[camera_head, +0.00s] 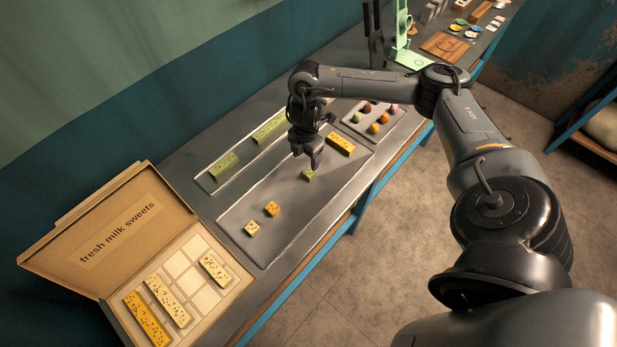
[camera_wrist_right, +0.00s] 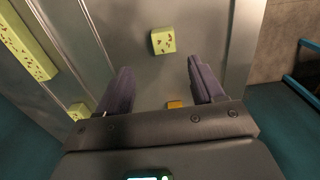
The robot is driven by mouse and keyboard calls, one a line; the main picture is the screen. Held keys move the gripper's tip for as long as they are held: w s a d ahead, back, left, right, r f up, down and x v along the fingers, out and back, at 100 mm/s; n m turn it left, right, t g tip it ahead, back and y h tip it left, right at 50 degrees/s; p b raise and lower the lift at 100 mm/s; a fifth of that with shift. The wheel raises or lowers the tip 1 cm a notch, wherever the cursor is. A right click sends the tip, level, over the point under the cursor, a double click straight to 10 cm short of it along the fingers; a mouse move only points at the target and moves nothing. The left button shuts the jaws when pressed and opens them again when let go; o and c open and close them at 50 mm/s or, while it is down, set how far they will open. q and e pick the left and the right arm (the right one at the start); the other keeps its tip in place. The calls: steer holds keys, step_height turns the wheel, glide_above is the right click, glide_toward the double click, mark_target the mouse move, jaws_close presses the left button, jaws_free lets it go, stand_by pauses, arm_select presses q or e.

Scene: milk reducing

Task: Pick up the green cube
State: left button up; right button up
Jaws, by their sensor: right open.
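The green cube (camera_head: 310,174) sits on the dark metal tray (camera_head: 290,220), right beside the right gripper in the head view. In the right wrist view the green cube (camera_wrist_right: 163,40), with brown specks on it, lies beyond the fingertips. My right gripper (camera_head: 313,160) points down over the tray. In the right wrist view its fingers (camera_wrist_right: 160,77) are apart with nothing held between them. The cube is clear of the fingers there. My left gripper is not in view.
An orange cube (camera_head: 271,209) and a pale cube (camera_head: 251,229) lie on the same tray, with a yellow bar (camera_head: 341,144) at its far end. Green bars (camera_head: 224,165) lie in the narrow tray. An open sweets box (camera_head: 208,297) stands at the near left; round sweets (camera_head: 383,118) lie beyond.

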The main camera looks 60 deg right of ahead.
mark_target(309, 172)
step_height(309, 172, down, 2)
steer(key=shift+f, duration=0.25)
steer(key=f, duration=0.2)
steer(key=s+f, duration=0.1)
steer(key=f, duration=0.1)
steer(key=shift+d+b, duration=0.2)
steer(key=shift+b, duration=0.1)
steer(key=shift+f, duration=0.6)
steer(key=shift+c, duration=0.2)
steer(key=c, duration=1.1)
steer(key=shift+w+r, duration=0.1)
steer(key=shift+r, duration=0.1)
